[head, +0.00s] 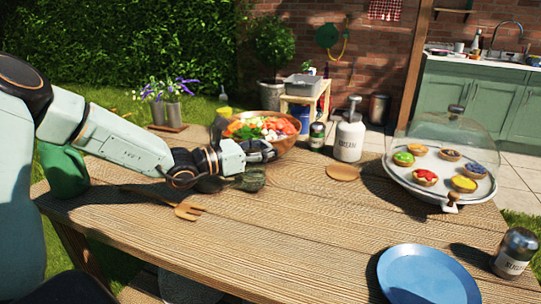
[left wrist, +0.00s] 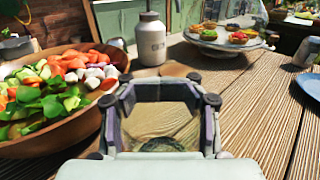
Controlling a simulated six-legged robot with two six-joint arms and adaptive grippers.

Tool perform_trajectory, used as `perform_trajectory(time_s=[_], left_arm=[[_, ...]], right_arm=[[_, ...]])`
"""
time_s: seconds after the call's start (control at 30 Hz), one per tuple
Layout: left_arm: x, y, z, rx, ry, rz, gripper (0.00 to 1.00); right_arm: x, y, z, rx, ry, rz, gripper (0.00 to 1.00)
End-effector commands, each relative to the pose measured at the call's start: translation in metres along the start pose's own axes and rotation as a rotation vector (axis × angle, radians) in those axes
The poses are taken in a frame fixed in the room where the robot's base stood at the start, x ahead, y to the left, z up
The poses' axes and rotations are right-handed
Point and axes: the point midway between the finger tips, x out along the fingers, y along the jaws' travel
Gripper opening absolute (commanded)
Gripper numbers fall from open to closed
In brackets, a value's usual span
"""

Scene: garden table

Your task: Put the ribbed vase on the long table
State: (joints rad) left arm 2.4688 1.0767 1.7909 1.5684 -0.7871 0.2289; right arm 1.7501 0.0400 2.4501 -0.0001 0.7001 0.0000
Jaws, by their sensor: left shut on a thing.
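The long table (head: 270,240) is a plank-topped wooden table that fills the middle of the head view. My left gripper (head: 262,153) is over its left-middle part, in front of the salad bowl. It is shut on a small see-through, greenish glass vessel, apparently the ribbed vase (head: 252,181). In the left wrist view the vase (left wrist: 162,125) shows faintly between the fingers of the left gripper (left wrist: 163,92), with wood grain visible through it. Its upper part is hidden by the gripper in the head view. I cannot tell whether its base touches the wood. My right gripper is not in view.
A salad bowl (head: 285,140) stands close behind the gripper. A wooden fork (head: 188,211) lies in front. A cream bottle (head: 349,138), a round wooden piece (head: 343,172), a domed tart stand (head: 430,190), a blue plate (head: 425,275) and a shaker (head: 515,252) stand right. The front middle is clear.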

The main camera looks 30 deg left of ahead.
Motion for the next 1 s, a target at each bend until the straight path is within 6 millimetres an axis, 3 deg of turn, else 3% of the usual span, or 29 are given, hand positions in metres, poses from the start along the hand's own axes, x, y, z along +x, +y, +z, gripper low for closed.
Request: perform_trajectory(time_s=[0.07, 0.5, 0.53, 0.87, 1.0], left_arm=[[0.0007, 0.0000, -0.0110, 0.001, 0.002, -0.001, 0.00], [0.0016, 0.0005, -0.0138, 0.001, -0.001, 0.000, 0.00], [0.0015, 0.0004, -0.0144, 0.001, 0.000, 0.000, 0.30], [0.0014, 0.0005, -0.0133, 0.001, 0.000, 0.000, 0.58], [0.0014, 0.0005, -0.0132, 0.001, 0.000, 0.000, 0.58]], right_arm=[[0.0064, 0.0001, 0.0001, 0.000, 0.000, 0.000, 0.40], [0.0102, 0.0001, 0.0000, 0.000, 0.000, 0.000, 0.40], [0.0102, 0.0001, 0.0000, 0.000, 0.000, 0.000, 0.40], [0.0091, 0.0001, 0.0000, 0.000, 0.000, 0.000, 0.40], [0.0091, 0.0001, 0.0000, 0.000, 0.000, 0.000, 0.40]])
